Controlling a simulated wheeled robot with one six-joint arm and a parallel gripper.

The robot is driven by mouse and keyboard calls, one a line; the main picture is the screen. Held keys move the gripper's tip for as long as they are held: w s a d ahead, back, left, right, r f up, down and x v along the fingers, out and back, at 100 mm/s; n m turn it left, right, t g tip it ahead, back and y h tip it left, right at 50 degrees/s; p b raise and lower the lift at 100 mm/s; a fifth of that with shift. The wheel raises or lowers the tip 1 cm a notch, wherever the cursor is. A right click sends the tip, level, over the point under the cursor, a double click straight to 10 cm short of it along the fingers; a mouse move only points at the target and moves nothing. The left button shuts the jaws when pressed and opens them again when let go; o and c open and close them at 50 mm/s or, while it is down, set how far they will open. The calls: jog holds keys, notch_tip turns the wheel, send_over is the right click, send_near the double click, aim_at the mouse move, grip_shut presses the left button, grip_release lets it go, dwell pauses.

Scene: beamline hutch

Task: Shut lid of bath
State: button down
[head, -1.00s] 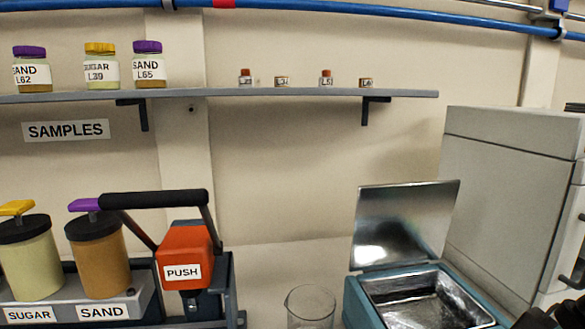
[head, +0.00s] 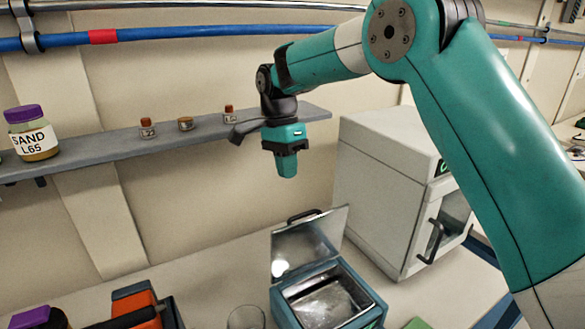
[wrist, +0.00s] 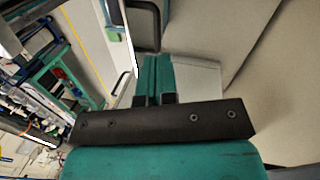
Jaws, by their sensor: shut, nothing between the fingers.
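The bath (head: 287,312) is a teal box with a shiny metal basin, standing on the bench at the lower middle of the head view. Its metal lid (head: 308,244) stands open, raised at the back of the bath, with a dark handle (head: 304,215) at its top edge. My gripper (head: 287,170) hangs above and behind the lid, pointing down, well apart from it. In the wrist view my gripper's fingers (wrist: 154,78) are together with nothing between them.
A shelf (head: 90,150) with a sand jar (head: 33,135) and small vials lies left of my gripper. A white cabinet (head: 385,195) with a handle stands right of the bath. A glass beaker (head: 246,318) stands left of the bath, and an orange press (head: 140,310) further left.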

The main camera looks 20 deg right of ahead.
notch_tip(320, 180, down, 9)
jog(key=m+p, duration=0.1)
jog(key=p, duration=0.3)
jog(key=shift+s+d+f+m, duration=0.15)
jog(key=shift+s+d+m, duration=0.25)
jog(key=shift+s, duration=0.05)
jog(key=shift+d, duration=0.1)
